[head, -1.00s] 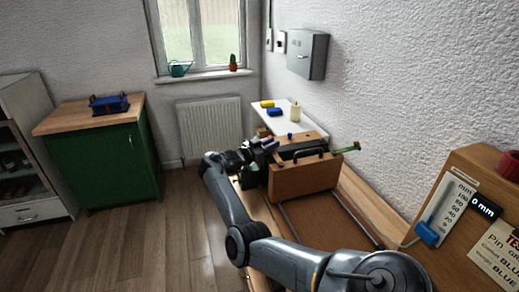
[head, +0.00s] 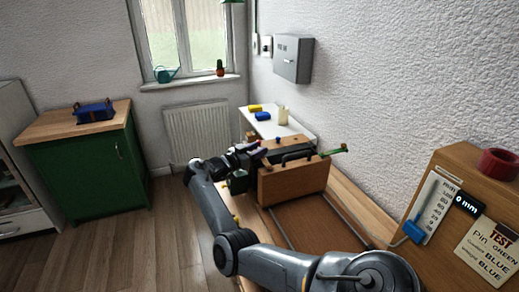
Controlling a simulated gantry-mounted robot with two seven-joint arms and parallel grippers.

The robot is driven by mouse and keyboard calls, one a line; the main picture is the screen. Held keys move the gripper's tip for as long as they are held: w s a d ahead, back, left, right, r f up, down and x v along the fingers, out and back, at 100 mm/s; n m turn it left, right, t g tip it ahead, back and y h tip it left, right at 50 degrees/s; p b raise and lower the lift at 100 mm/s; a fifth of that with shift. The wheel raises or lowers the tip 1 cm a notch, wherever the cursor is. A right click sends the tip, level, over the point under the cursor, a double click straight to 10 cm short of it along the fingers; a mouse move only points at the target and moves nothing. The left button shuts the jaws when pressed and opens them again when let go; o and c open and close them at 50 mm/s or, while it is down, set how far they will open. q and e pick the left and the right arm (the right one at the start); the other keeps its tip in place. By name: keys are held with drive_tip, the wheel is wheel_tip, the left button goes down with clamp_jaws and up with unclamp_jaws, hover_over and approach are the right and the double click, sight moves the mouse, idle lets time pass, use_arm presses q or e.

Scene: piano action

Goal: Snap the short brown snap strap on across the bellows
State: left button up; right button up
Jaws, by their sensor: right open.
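A wooden case (head: 292,183) with a dark handle stands on the workbench. A dark part, which may be the bellows (head: 292,155), shows behind its front panel, between wooden sections. My right gripper (head: 258,152) is at the case's left rear side, with its jaws open. Its fingers are small and dark here, and I cannot tell whether they touch anything. I cannot make out the short brown snap strap. A green-tipped piece (head: 335,150) sticks out at the case's right. My left gripper is not in view.
A white shelf (head: 290,127) behind the case holds a yellow block (head: 255,108), a blue block (head: 262,116) and a pale cylinder (head: 283,116). A wooden panel with a gauge (head: 425,208) stands at right. A green cabinet (head: 85,172) stands at left; the floor between is clear.

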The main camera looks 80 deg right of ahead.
drive_tip(key=v, duration=0.9)
drive_tip(key=shift+w+a, duration=0.1)
drive_tip(key=shift+a, duration=0.05)
